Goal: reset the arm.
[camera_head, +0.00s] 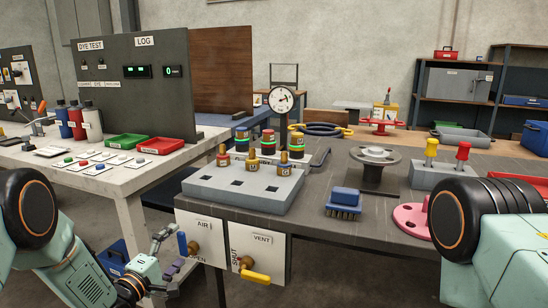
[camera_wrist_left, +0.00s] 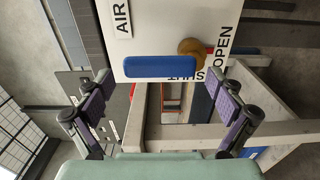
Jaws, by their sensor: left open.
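My left gripper (camera_head: 175,252) is low in front of the workbench, by the AIR valve panel (camera_head: 205,226). Its two fingers are spread and nothing is between them. In the left wrist view the open gripper (camera_wrist_left: 168,88) faces the AIR panel. The blue valve handle (camera_wrist_left: 160,67) lies crosswise just beyond the fingertips, and I see no clear contact. In the head view this blue handle (camera_head: 182,244) hangs upright beside its brass body (camera_head: 193,247). My right gripper is out of view; only part of my right arm shows at the right edge.
The VENT panel (camera_head: 262,240) with a yellow handle (camera_head: 256,277) is right of the AIR panel. The grey flanged spool (camera_head: 375,158), a blue brush (camera_head: 344,202) and a grey block with brass fittings (camera_head: 240,191) stand on the bench. A white table (camera_head: 122,182) is at left.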

